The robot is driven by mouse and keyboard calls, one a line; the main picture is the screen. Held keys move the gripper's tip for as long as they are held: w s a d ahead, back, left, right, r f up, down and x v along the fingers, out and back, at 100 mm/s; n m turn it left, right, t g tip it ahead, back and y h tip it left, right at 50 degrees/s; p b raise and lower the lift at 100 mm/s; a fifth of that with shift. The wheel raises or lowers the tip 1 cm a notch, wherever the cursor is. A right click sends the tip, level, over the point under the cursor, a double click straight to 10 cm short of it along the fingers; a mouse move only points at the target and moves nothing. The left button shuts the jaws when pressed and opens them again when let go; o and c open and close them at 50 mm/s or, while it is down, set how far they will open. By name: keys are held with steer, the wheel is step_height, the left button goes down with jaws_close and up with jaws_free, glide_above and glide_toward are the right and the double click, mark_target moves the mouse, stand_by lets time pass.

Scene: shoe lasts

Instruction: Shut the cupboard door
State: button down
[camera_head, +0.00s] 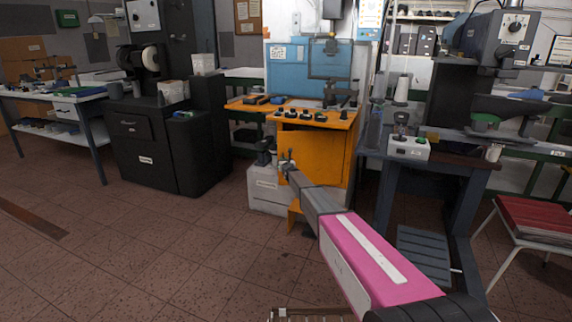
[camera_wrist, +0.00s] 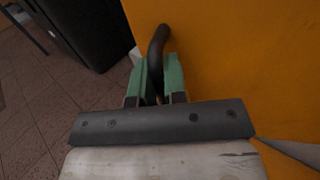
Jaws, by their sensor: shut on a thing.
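The orange cupboard (camera_head: 318,152) stands under the blue machine at the middle of the head view. Its orange door (camera_wrist: 240,60) fills the upper right of the wrist view. A dark curved handle (camera_wrist: 160,36) sticks out from the door near its left edge. My gripper (camera_wrist: 158,78) has its green fingers on either side of the handle and is shut on it. In the head view my gripper (camera_head: 287,165) is small, at the front of the cupboard. My arm hides part of the cupboard's lower front. I cannot tell how far the door stands open.
A pale box (camera_head: 268,192) stands on the floor left of the cupboard. A black machine (camera_head: 150,145) is further left. A dark workbench (camera_head: 468,190) and a stool with a red top (camera_head: 535,218) are on the right. The tiled floor at front left is clear.

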steer(key=shift+w, duration=0.2)
stand_by(0.3)
steer(key=c, duration=1.5)
jaws_free()
steer(key=shift+o, duration=0.2)
steer(key=v, duration=1)
steer(key=shift+s, duration=0.4)
